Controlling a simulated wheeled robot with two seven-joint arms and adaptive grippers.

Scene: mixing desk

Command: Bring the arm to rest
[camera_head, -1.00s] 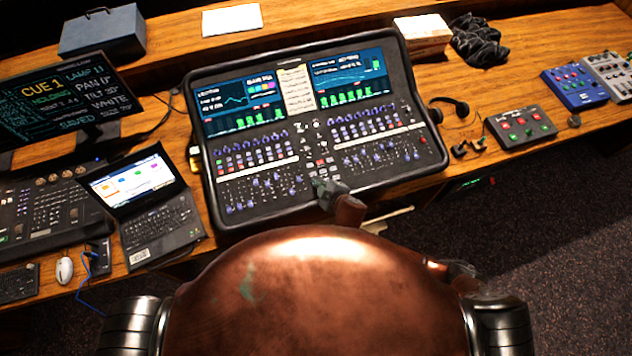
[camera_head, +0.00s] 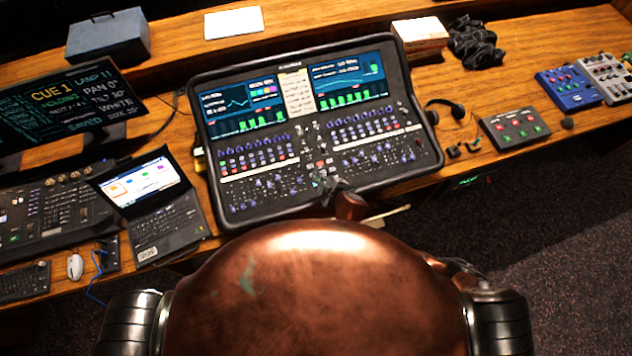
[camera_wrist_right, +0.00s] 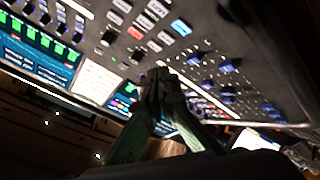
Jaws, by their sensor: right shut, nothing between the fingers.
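The mixing console (camera_head: 228,196) is a large black desk with two lit screens, rows of faders and many knobs. My right gripper (camera_head: 331,184) shows small at the console's lower middle, mostly hidden behind my copper body. In the right wrist view my right gripper (camera_wrist_right: 158,78) has its dark fingers together with nothing between them. Its tips appear over the console's face (camera_wrist_right: 250,60), near the lit buttons; I cannot tell whether they touch. My left gripper is not in view.
A laptop (camera_head: 168,222), a lighting desk (camera_head: 45,215) and a mouse (camera_head: 75,266) lie at left. Headphones (camera_head: 447,108), a button box (camera_head: 514,128) and a blue pedal (camera_head: 568,88) lie at right. Open floor (camera_head: 560,220) lies at lower right.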

